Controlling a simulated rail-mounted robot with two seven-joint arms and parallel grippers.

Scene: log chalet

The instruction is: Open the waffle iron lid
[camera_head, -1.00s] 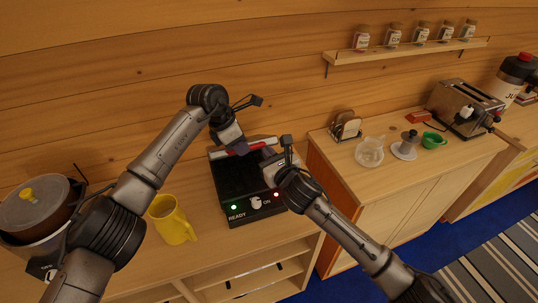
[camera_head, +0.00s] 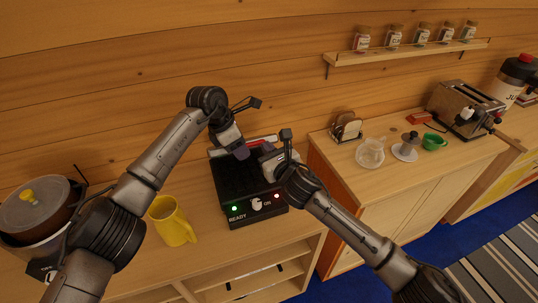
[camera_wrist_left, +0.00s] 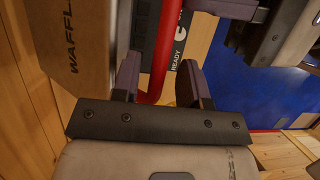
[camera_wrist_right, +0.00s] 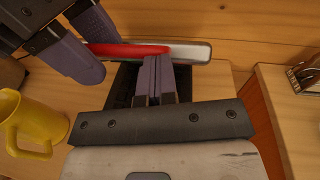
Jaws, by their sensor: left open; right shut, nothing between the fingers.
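The black waffle iron (camera_head: 248,190) stands on the wooden counter with its dark grid plate exposed. Its lid is raised at the back, seen nearly edge-on, with a red handle (camera_head: 262,141) along it. The lid's outer face (camera_wrist_left: 75,45) shows lettering in the left wrist view. My left gripper (camera_head: 241,152) is open at the lid; in its wrist view the red handle (camera_wrist_left: 160,50) passes between its fingers, contact unclear. My right gripper (camera_head: 267,152) is shut and empty, over the grid plate in front of the raised lid; its fingertips (camera_wrist_right: 153,62) overlap the lid edge in the right wrist view.
A yellow mug (camera_head: 172,222) stands left of the iron, and a lidded pot (camera_head: 35,205) farther left. A jar shelf (camera_head: 405,52) is above.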

